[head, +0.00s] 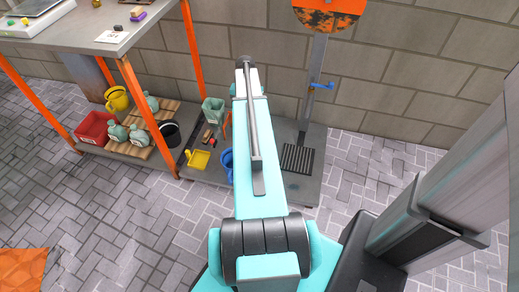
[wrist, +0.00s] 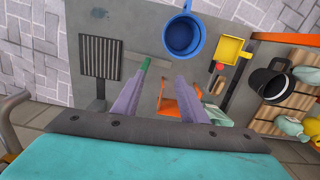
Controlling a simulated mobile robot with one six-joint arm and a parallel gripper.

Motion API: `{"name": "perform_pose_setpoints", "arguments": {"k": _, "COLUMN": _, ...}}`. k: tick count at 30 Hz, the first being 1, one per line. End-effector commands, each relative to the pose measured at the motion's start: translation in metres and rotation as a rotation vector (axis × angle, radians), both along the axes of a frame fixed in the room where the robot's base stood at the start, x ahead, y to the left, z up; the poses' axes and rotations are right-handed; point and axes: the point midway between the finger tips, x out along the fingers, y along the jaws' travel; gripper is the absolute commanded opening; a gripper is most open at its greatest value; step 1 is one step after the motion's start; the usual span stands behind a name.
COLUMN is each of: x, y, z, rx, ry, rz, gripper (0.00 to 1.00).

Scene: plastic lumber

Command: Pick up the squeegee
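My gripper (wrist: 162,76) is open in the wrist view. Its two grey fingers are apart, with nothing clearly held between them. An orange tool (wrist: 182,104) lies beyond and partly behind the right finger; it may be the squeegee, but its shape is partly covered. A bit of orange (head: 227,124) also shows beside my arm in the head view. A small green piece (wrist: 146,63) with a dark strip shows at the left fingertip; I cannot tell what it belongs to. My arm hides the gripper in the head view.
An orange-legged table (head: 60,22) stands left. A post (head: 318,60) and brick wall stand behind.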

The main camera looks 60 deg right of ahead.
Motion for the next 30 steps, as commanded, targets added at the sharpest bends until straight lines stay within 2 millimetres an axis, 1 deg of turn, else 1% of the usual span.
{"name": "perform_pose_setpoints", "arguments": {"k": 1, "x": -0.007, "y": -0.017, "z": 0.012, "rx": -0.009, "ry": -0.006, "rz": -0.03, "gripper": 0.39}}
{"name": "perform_pose_setpoints", "arguments": {"k": 3, "x": -0.016, "y": -0.032, "z": 0.022, "rx": -0.016, "ry": -0.01, "rz": -0.059, "gripper": 0.39}}
{"name": "perform_pose_setpoints", "arguments": {"k": 6, "x": -0.024, "y": -0.046, "z": 0.033, "rx": -0.023, "ry": -0.015, "rz": -0.088, "gripper": 0.39}}
{"name": "perform_pose_setpoints", "arguments": {"k": 8, "x": -0.027, "y": -0.05, "z": 0.036, "rx": -0.026, "ry": -0.017, "rz": -0.098, "gripper": 0.39}}
{"name": "perform_pose_setpoints", "arguments": {"k": 18, "x": -0.029, "y": -0.052, "z": 0.037, "rx": -0.027, "ry": -0.017, "rz": -0.103, "gripper": 0.39}}
{"name": "perform_pose_setpoints", "arguments": {"k": 22, "x": -0.029, "y": -0.052, "z": 0.034, "rx": -0.027, "ry": -0.017, "rz": -0.103, "gripper": 0.39}}
{"name": "perform_pose_setpoints", "arguments": {"k": 26, "x": -0.029, "y": -0.052, "z": 0.024, "rx": -0.027, "ry": -0.017, "rz": -0.103, "gripper": 0.39}}
{"name": "perform_pose_setpoints", "arguments": {"k": 30, "x": -0.03, "y": -0.052, "z": 0.005, "rx": -0.025, "ry": -0.016, "rz": -0.103, "gripper": 0.39}}
